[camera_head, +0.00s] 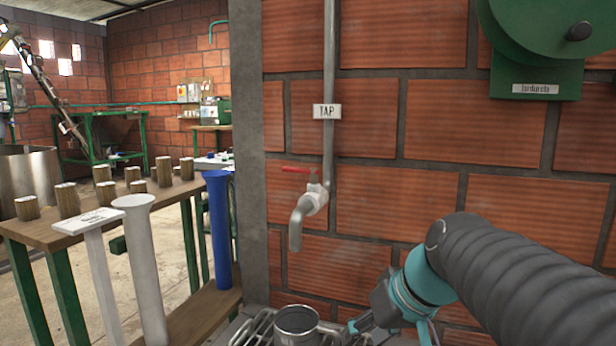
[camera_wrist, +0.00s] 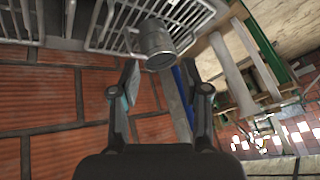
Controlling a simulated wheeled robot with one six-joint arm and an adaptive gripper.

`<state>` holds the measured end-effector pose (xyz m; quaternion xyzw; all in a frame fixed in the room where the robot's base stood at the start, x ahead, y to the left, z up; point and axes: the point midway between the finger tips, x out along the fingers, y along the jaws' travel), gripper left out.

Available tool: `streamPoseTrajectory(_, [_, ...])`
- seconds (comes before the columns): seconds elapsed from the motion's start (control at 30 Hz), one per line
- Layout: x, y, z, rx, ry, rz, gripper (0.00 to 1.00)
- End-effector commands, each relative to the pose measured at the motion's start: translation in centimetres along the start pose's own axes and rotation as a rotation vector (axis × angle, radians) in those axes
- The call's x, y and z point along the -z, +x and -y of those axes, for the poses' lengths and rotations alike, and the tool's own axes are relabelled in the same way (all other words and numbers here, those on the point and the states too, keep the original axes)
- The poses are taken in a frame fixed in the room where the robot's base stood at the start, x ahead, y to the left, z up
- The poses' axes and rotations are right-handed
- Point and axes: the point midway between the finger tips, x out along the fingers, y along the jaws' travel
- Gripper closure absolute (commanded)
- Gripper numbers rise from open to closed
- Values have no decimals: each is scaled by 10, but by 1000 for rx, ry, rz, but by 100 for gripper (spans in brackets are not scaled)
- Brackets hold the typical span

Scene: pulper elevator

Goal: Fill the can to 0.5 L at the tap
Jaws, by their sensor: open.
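The tap (camera_head: 310,200) is on the brick wall, with a red lever handle (camera_head: 297,170) and a grey downturned spout (camera_head: 296,230). No water stream shows. A grey metal can (camera_head: 297,324) stands on a wire rack (camera_head: 262,326), below the spout in the head view; its lower part is cut off. My gripper (camera_head: 358,325) is just right of the can, partly cut off by the frame. In the wrist view the can (camera_wrist: 154,44) is beyond my open fingers (camera_wrist: 163,88), with nothing between them. The water level inside the can cannot be told.
A "TAP" sign (camera_head: 326,111) hangs on the pipe above. A green machine (camera_head: 540,50) is on the wall at upper right. Left of the wall corner stand a wooden table (camera_head: 60,238) with wooden posts, a white funnel-topped tube (camera_head: 143,265) and a blue one (camera_head: 219,230).

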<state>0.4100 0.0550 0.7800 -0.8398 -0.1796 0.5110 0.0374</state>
Motion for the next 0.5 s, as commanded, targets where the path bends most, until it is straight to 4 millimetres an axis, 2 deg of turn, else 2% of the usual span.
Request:
streamPoseTrajectory(0.03, [25, 3, 0, 51, -17, -11, 54])
streamPoseTrajectory(0.1, [60, 3, 3, 129, -58, -41, 54])
streamPoseTrajectory(0.27, [138, 2, 4, 300, -166, -143, 54])
streamPoseTrajectory(0.5, [248, -3, -15, 519, -364, -388, 54])
